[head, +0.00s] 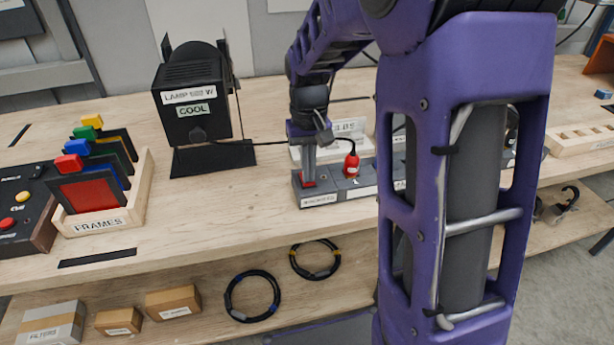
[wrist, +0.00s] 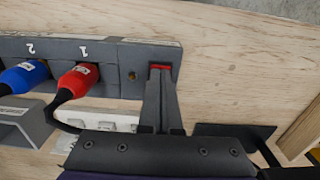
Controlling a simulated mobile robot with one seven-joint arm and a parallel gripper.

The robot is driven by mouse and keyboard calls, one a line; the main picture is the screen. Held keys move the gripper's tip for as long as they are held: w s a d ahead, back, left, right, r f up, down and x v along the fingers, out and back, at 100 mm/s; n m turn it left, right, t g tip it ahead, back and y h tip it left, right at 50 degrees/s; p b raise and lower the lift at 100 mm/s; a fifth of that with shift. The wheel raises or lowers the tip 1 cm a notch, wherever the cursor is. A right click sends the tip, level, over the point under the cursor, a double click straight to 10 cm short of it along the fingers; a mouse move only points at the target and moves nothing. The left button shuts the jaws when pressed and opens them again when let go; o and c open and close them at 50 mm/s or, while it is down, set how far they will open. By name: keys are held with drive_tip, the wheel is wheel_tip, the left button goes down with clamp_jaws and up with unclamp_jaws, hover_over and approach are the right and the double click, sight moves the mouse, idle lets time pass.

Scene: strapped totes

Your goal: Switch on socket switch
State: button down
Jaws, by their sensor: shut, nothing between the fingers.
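The dark grey socket strip (head: 320,199) lies on the bench in the head view, with its labelled end at the left. The strip also runs along the left of the wrist view (wrist: 129,56). Its red switch (wrist: 160,67) is at the strip's end, beyond socket 1, mostly covered by my fingers. A bit of red switch shows in the head view (head: 309,184). My gripper (head: 309,179) is shut and empty, pointing down with its tips at the switch. I cannot tell whether they touch it or which way the switch is tilted.
A red plug (wrist: 78,80) sits in socket 1 and a blue plug (wrist: 27,74) in socket 2. A black lamp (head: 193,100) labelled COOL stands left of the strip. A wooden FRAMES tray (head: 104,222) is further left. Bare bench lies in front of the strip.

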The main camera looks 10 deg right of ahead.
drive_tip(key=shift+f, duration=0.1)
drive_tip(key=shift+r+p, duration=2.55)
drive_tip(key=shift+r, duration=1)
drive_tip(key=shift+w, duration=0.1)
